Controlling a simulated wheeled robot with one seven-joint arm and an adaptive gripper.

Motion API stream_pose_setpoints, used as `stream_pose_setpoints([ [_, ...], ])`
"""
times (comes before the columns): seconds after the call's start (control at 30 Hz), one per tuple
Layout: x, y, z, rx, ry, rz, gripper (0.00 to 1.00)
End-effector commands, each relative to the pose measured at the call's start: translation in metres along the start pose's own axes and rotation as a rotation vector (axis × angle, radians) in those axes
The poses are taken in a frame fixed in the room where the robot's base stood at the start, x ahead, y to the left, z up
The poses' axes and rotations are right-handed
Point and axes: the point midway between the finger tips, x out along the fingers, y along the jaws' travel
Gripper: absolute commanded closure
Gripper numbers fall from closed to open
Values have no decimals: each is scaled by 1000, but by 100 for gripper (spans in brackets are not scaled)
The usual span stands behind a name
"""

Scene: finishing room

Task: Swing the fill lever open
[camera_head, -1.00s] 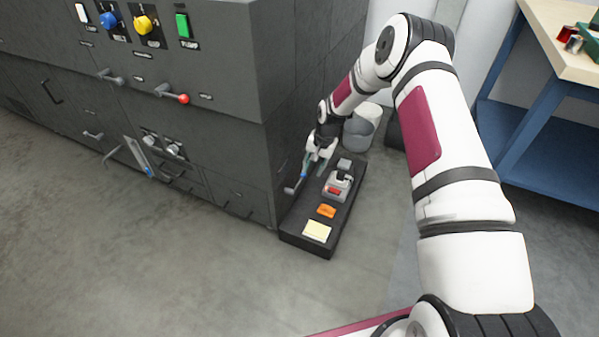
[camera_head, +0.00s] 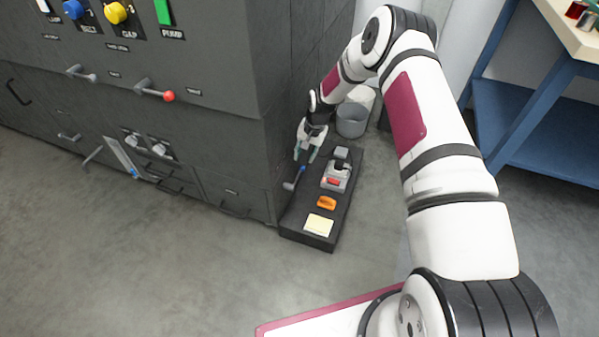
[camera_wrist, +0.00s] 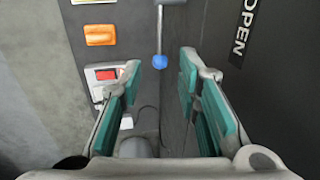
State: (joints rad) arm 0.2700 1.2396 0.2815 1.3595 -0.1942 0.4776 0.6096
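A lever with a grey arm and a blue knob (camera_head: 301,170) sticks out at the machine's right side, low above the black plinth; I take it as the fill lever. In the wrist view its thin rod comes down from the top and ends in the blue knob (camera_wrist: 159,62). White letters reading OPEN (camera_wrist: 243,35) are on the dark panel to its right. My gripper (camera_head: 305,152) is just beyond the knob. In the wrist view my gripper (camera_wrist: 160,75) is open, with teal pads on either side of the knob and apparently not touching it.
A grey bucket (camera_head: 352,119) stands behind. A red-knobbed lever (camera_head: 168,96) is on the machine's front. Floor in front is clear.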

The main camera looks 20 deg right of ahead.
Motion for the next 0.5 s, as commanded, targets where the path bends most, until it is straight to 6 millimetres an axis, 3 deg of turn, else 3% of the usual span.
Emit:
stream_pose_setpoints([
  [0.03,14,0,0,0,-1,0,69],
  [0.2,48,1,0,1,-1,0,69],
  [0.5,94,0,0,1,0,-1,69],
])
